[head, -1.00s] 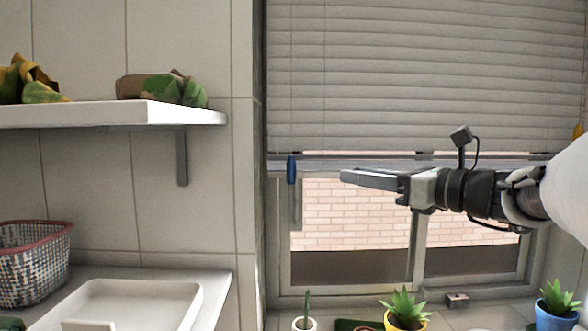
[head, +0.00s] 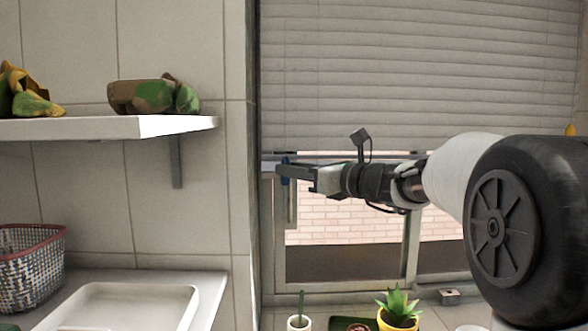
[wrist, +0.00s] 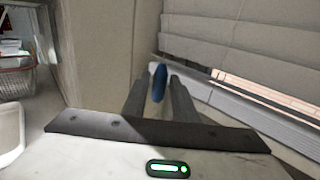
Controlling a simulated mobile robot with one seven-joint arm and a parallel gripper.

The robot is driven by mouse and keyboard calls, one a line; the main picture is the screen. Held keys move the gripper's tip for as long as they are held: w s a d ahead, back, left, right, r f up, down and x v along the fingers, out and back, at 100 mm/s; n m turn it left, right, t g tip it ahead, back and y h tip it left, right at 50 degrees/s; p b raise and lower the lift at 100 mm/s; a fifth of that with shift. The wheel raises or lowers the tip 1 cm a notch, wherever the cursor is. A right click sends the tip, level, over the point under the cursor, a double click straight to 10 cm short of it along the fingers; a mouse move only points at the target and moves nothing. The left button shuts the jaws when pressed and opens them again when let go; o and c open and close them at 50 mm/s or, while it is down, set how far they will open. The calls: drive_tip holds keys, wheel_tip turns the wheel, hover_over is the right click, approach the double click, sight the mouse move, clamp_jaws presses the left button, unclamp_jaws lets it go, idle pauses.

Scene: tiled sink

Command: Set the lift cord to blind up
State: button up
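The window blind (head: 400,80) hangs partly lowered, with its bottom edge above a strip of open window. The blue handle (head: 285,171) of the lift cord hangs by the left side of the window, just below the blind's bottom edge. My gripper (head: 296,173) is at the handle's height and overlaps it in the head view. In the wrist view, my gripper (wrist: 160,92) has its two fingers apart, with the blue handle (wrist: 159,80) showing in the gap near the fingertips. I cannot tell whether a finger touches it. The cord itself is too thin to make out.
Potted plants (head: 398,308) line the sill below. A shelf (head: 110,127) holding cloth-like items juts from the tiled wall at left. A basket (head: 32,268) and the white sink (head: 125,308) are below it. The window frame (head: 270,230) is close to my gripper.

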clamp_jaws()
drive_tip(key=shift+f, duration=0.1)
wheel_tip(320, 180, down, 25)
drive_tip(key=b, duration=1.8)
drive_tip(key=shift+b, duration=0.3)
drive_tip(key=shift+f, duration=0.2)
unclamp_jaws()
drive_tip(key=shift+r, duration=0.1)
drive_tip(key=shift+s+d+r, duration=0.1)
drive_tip(key=shift+r, duration=0.05)
